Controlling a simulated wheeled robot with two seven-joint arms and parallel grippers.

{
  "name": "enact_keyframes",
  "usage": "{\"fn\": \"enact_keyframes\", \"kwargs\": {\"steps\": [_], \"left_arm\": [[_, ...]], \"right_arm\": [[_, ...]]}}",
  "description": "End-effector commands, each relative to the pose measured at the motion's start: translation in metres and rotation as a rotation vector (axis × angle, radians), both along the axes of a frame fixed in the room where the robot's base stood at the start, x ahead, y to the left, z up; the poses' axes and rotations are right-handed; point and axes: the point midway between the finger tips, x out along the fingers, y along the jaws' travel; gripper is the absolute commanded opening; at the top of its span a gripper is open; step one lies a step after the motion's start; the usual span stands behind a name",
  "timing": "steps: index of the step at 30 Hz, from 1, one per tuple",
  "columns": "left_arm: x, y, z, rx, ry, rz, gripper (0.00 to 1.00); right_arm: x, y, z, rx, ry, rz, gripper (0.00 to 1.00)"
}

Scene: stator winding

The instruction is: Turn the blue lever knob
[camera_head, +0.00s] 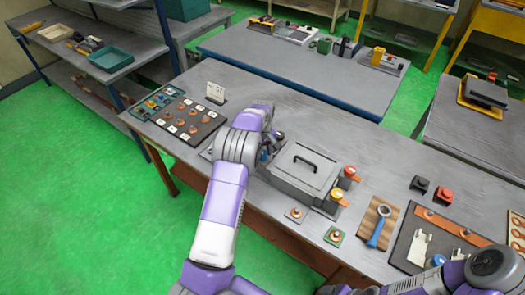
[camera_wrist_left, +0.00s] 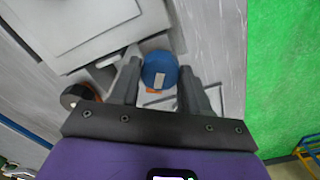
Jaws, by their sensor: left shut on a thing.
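The blue lever knob (camera_wrist_left: 160,70) is round with a pale label on its face. It sits between the two dark fingers of my left gripper (camera_wrist_left: 160,78) in the left wrist view, and the gripper is shut on it. In the head view my left gripper (camera_head: 268,148) is at the left side of a grey box with a black handle (camera_head: 306,166). My own wrist hides most of the knob there. My right arm shows at the lower right of the head view, but its gripper does not.
A magnifier (camera_head: 378,230) on a wooden board lies further right. A dark tray of small parts (camera_head: 190,122) and a white sign (camera_head: 215,92) are on the left. The table's back strip is clear.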

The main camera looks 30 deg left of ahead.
Motion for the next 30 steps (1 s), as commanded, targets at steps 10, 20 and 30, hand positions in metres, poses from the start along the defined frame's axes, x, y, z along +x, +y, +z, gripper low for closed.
{"fn": "enact_keyframes", "kwargs": {"steps": [10,20,30], "left_arm": [[-0.0042,-0.0019,-0.0067,-0.006,0.017,0.3,0.16],[-0.0041,-0.002,-0.0066,-0.005,0.017,0.479,0.16],[-0.0042,-0.0021,-0.0068,-0.005,0.018,0.535,0.16]], "right_arm": [[0.0,0.0,0.0043,0.0,0.0,0.0,0.72],[0.0,0.0,0.0065,0.0,0.0,0.0,0.72],[0.0,0.0,0.0072,0.0,0.0,0.0,0.72]]}}
